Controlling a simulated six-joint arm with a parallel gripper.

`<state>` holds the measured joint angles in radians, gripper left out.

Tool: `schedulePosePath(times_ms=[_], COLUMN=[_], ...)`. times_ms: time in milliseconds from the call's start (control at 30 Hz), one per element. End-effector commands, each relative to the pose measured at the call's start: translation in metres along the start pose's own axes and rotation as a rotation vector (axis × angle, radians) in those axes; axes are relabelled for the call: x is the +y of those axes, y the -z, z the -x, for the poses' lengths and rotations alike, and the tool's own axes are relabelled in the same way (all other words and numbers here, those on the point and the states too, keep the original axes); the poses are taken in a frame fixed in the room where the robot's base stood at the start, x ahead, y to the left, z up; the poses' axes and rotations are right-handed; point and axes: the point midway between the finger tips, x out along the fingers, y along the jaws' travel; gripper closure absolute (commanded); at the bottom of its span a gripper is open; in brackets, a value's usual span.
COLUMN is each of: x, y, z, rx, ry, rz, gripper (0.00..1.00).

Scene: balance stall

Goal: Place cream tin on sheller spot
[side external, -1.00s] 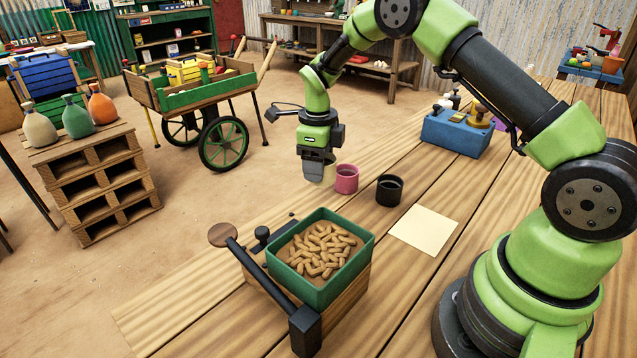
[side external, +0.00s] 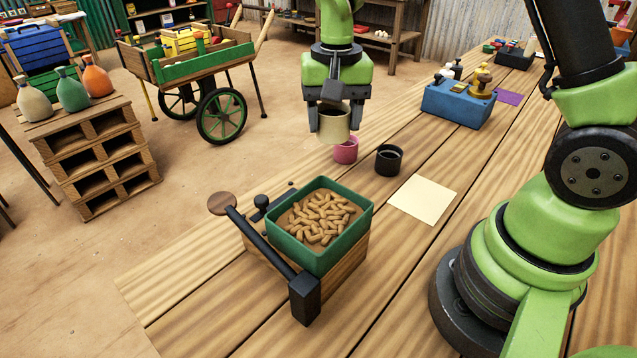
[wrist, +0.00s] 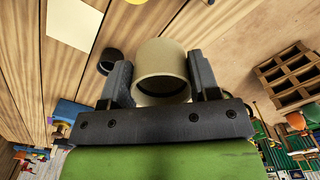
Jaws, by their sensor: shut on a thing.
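The cream tin (side external: 335,130) is upright, mouth up, between the fingers of my gripper (side external: 333,117), which is shut on it. It is held in the air above the bench and partly overlaps the pink tin in the side view. In the wrist view, the cream tin (wrist: 160,62) sits between the two dark fingers of my gripper (wrist: 160,78). The sheller (side external: 345,270) is a wooden box with a green tray of peanuts and a black lever. A pale square sheet (side external: 423,200) lies bare to its right; no label tells whether it is the sheller spot.
A pink tin (side external: 346,152) and a black tin (side external: 389,161) stand on the bench behind the sheller. A blue box (side external: 458,105) stands farther back, beside a purple sheet (side external: 508,97).

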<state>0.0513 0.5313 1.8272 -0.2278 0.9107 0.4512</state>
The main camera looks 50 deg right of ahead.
Motion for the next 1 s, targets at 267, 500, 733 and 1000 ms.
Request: schedulePosePath(times_ms=[267, 500, 733, 1000], x=[0.011, 0.015, 0.011, -0.001], y=[-0.030, -0.038, -0.029, 0.005], z=[0.010, 0.013, 0.010, -0.003], rx=[-0.003, -0.005, -0.004, 0.000], ry=[0.005, 0.007, 0.005, -0.001], rz=[0.565, 0.745, 0.594, -0.046], gripper=[0.71, 0.71, 0.71, 0.71])
